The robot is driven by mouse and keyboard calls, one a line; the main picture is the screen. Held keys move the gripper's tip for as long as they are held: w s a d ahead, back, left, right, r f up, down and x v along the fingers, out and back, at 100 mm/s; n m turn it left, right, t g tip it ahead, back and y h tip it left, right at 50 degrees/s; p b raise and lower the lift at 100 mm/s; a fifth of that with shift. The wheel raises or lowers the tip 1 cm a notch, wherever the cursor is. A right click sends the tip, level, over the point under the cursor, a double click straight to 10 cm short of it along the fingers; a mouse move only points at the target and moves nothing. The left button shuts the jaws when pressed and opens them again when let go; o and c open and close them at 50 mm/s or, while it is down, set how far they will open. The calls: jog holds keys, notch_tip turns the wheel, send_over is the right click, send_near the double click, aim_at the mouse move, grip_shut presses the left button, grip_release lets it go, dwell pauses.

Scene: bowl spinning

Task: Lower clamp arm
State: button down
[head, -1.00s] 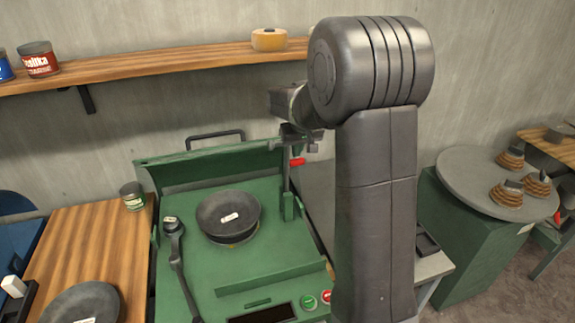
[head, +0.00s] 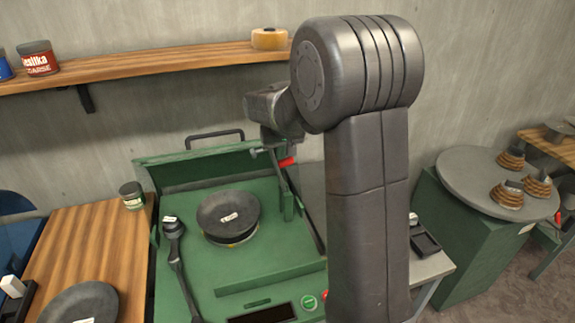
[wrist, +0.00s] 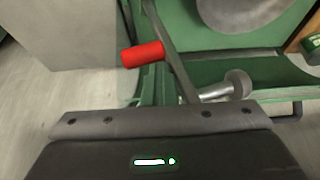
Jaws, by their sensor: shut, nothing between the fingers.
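The clamp arm (head: 279,178) is a thin metal lever with a red handle (head: 287,162), at the right side of the green machine (head: 200,270). It leans left, with its upper end towards the bowl. My gripper (head: 272,138) is shut and empty, at the arm's upper end; I cannot tell whether they touch. The wrist view shows the red handle (wrist: 143,54), the bar and a metal pad (wrist: 236,84) just beyond my gripper (wrist: 160,118).
A second arm with a knob (head: 173,228) stands at the machine's left. A shelf (head: 150,64) runs behind. A round table (head: 460,175) stands at right.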

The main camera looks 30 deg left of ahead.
jog(key=s+a+f+b, duration=0.4)
jog(key=s+a+f, duration=0.1)
jog(key=s, duration=0.3)
jog(key=shift+s+a+f+b, duration=0.25)
jog(key=shift+a+b, duration=0.1)
jog(key=shift+a, duration=0.55)
dwell(1.0)
jog(key=shift+r, duration=0.1)
notch_tip(320, 180, up, 12)
jog(key=p, duration=0.8)
dwell(0.4)
notch_tip(320, 180, down, 11)
jog(key=b, duration=0.7)
jog(key=shift+f, duration=0.2)
